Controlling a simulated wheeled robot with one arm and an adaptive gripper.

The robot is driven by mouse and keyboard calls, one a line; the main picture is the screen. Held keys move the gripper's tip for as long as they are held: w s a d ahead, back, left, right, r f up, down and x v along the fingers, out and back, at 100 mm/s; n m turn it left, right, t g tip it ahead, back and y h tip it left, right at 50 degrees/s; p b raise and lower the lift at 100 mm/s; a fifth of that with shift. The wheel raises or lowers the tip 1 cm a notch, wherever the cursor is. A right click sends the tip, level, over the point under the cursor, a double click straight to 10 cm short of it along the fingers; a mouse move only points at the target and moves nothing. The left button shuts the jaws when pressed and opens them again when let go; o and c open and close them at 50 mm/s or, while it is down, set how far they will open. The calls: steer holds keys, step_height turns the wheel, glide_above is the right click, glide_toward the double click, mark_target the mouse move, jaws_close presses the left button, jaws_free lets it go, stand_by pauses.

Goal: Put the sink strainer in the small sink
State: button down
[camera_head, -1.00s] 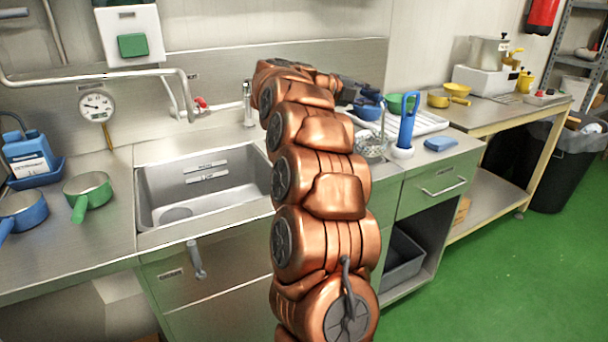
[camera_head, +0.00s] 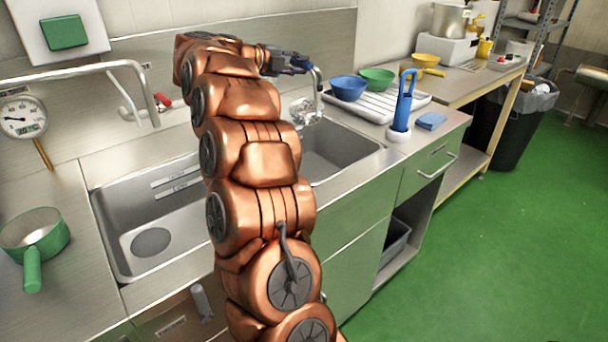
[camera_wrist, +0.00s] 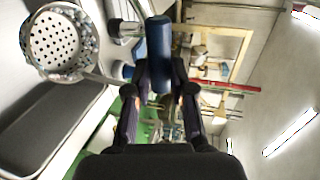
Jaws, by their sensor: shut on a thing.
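The sink strainer (camera_head: 305,110) is a round metal basket with holes and a curved wire stem rising to a blue grip. My gripper (camera_head: 298,64) is shut on the blue grip (camera_wrist: 158,45), and the basket hangs below it. In the head view the basket shows near the back of the right basin (camera_head: 345,150). In the wrist view the strainer (camera_wrist: 60,42) is at upper left, apart from the dark basin (camera_wrist: 50,125). The left basin (camera_head: 150,205) has a round drain. My arm hides the area between the basins, so I cannot compare their full sizes.
A white drainer tray (camera_head: 415,103) with a blue bowl (camera_head: 348,88) and a green bowl (camera_head: 378,78) stands right of the right basin. A blue-handled brush (camera_head: 402,105) stands upright in front. A green pan (camera_head: 35,235) and a tap (camera_head: 150,90) are at left.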

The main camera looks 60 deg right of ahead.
steer(key=shift+s, duration=0.45)
steer(key=f+b, duration=0.2)
steer(key=f, duration=0.1)
steer(key=f+b, duration=0.2)
steer(key=f, duration=0.1)
steer(key=shift+w+f, duration=0.2)
steer(key=shift+f, duration=0.05)
steer(key=shift+w+a+r+p, duration=0.1)
steer(key=shift+r+p, duration=0.35)
steer(key=shift+p, duration=0.35)
steer(key=shift+y+p, duration=0.45)
steer(key=shift+y, duration=0.05)
steer(key=shift+f, duration=0.15)
glide_toward(304, 112)
steer(key=s+d+f, duration=0.2)
steer(key=s+f, duration=0.4)
steer(key=shift+x, duration=2.25)
steer(key=shift+w+f+b, duration=0.2)
steer(key=shift+f+b, duration=0.1)
